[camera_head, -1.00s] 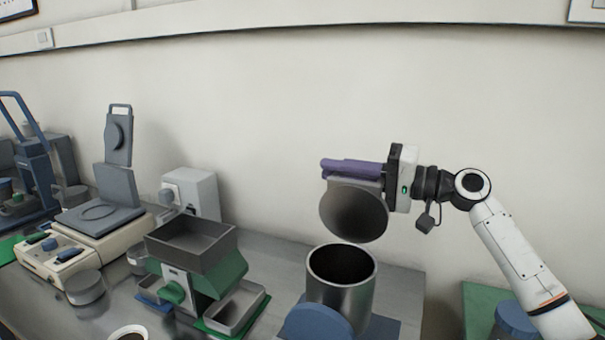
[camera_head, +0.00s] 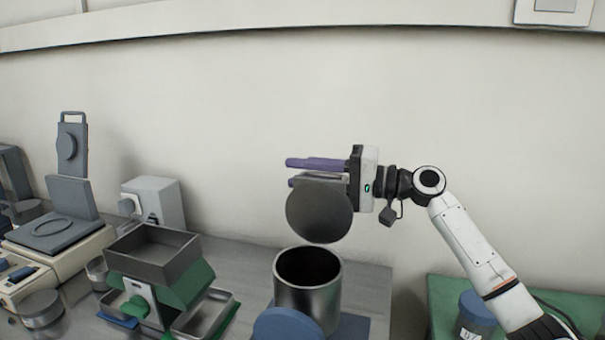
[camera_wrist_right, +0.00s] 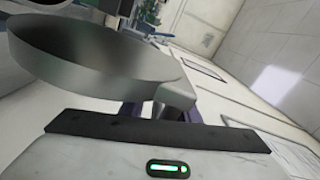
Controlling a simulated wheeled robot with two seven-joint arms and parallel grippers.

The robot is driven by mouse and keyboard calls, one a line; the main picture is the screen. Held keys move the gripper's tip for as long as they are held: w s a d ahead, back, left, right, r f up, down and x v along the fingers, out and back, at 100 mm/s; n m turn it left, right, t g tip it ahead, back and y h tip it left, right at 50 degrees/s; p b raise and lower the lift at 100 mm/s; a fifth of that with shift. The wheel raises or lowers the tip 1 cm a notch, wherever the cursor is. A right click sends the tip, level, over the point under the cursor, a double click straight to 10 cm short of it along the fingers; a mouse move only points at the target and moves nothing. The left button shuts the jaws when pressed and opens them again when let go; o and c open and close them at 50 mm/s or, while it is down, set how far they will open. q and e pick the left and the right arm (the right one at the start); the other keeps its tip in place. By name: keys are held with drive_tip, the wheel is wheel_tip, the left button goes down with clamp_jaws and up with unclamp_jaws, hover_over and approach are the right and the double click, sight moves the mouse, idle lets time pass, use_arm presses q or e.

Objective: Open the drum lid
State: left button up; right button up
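The drum (camera_head: 308,297) is a dark metal cylinder with its top open, at the lower middle of the head view. Its lid (camera_head: 319,214), a round grey disc, is tilted up nearly upright above the drum's mouth. My right gripper (camera_head: 290,172) is at the lid's upper edge. Its purple fingers are spread with a visible gap. In the wrist view the lid (camera_wrist_right: 85,65) lies just beyond the gripper, and its tab (camera_wrist_right: 172,92) sits between the two fingers. Any finger contact is hard to see. My left gripper is not in view.
A blue round part (camera_head: 287,325) stands before the drum. To the left are a green device with a grey tray (camera_head: 152,254) and a beige balance (camera_head: 62,255). A blue-lidded jar (camera_head: 476,312) stands right on a green mat (camera_head: 440,290). The wall is close behind.

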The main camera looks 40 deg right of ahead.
drive_tip(key=b+v, duration=0.3)
drive_tip(key=v, duration=0.7)
drive_tip(key=shift+s+d+r, duration=0.1)
drive_tip(key=shift+s+r, duration=0.05)
drive_tip(key=shift+s, duration=0.05)
drive_tip(key=shift+s+d, duration=0.1)
drive_tip(key=b, duration=0.3)
approach(347, 177)
drive_tip(key=shift+b+v, duration=0.4)
drive_tip(key=shift+v, duration=1.35)
